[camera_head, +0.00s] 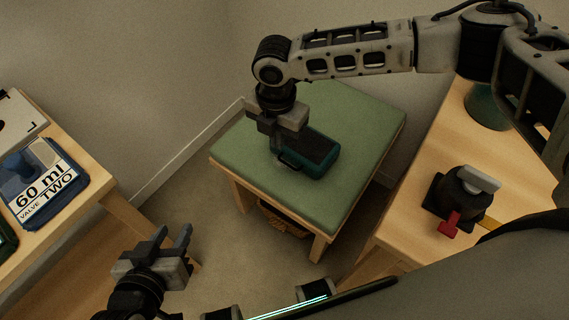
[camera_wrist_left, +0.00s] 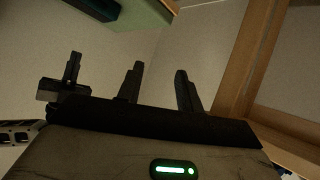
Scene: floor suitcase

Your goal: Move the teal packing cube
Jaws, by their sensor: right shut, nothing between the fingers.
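The teal packing cube (camera_head: 324,160), with a dark top panel and a handle at its left end, lies flat on a green-topped table (camera_head: 240,151). My right gripper (camera_head: 277,146) points down at the cube's handle end, shut with nothing between its fingers. I cannot tell whether it touches the cube. My left gripper (camera_head: 176,243) is open and empty, low at the lower left, well apart from the cube. Its two spread fingers also show in the left wrist view (camera_wrist_left: 159,88), where the green tabletop (camera_wrist_left: 148,14) and a dark teal edge appear at the top.
A wooden table at left holds a blue box labelled "60 ml VALVE TWO" (camera_head: 45,185). A wooden table at right carries a black device with a red part (camera_head: 460,200) and a teal round container (camera_head: 487,108). Floor shows between the tables. The green top around the cube is clear.

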